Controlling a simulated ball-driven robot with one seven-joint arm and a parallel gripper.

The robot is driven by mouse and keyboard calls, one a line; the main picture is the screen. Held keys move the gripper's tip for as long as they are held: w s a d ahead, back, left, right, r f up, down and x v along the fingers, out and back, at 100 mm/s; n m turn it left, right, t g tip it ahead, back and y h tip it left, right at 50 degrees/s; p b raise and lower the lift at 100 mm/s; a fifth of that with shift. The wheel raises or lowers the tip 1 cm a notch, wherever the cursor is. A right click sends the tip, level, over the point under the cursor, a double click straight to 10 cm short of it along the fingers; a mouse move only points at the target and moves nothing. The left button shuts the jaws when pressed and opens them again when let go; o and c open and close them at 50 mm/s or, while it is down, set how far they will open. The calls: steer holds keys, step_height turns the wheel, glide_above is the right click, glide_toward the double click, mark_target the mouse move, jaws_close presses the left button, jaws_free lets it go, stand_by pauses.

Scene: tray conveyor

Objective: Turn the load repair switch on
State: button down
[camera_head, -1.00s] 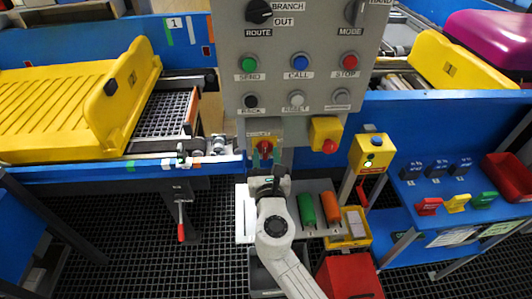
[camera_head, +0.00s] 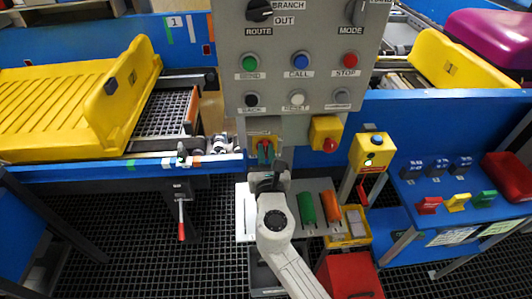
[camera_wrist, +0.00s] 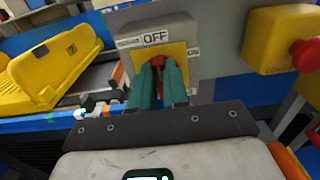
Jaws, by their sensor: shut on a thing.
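The load repair switch is a red knob (camera_wrist: 158,60) on a yellow plate (camera_wrist: 184,50) on a small grey box (camera_wrist: 128,30). An OFF label sits above the knob in the wrist view. A label at the plate's right is partly cut off by my fingers and not readable. My gripper (camera_wrist: 158,72) has teal fingers, shut on the knob from either side and hiding most of it. In the head view, the yellow plate (camera_head: 253,140) shows below the big control panel, with my gripper (camera_head: 265,152) at its front.
The grey control panel (camera_head: 297,75) with knobs and buttons rises directly above. A yellow box with a red button (camera_head: 327,132) is close to the right. A yellow tray (camera_head: 60,105) lies on the left conveyor. Green and orange cylinders (camera_head: 306,207) stand below right.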

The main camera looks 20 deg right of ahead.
steer(key=shift+m, duration=0.3)
steer(key=shift+s+d+f+m+b, duration=0.1)
steer(key=shift+d+f+m+b, duration=0.15)
steer(key=shift+m+b, duration=2.25)
steer(key=shift+s+d+f+m+b, duration=0.1)
steer(key=shift+d+f+m+b, duration=0.15)
steer(key=shift+m+b, duration=2.2)
steer(key=shift+d+f+m+b, duration=0.25)
steer(key=shift+m+b, duration=1.05)
steer(key=shift+m, duration=2.35)
steer(key=shift+a, duration=0.1)
steer(key=c, duration=1.1)
jaws_free()
steer(key=b+v, duration=0.1)
steer(key=v, duration=0.9)
steer(key=shift+s+a+r, duration=0.1)
steer(key=shift+s+a, duration=0.05)
steer(key=shift+s, duration=0.25)
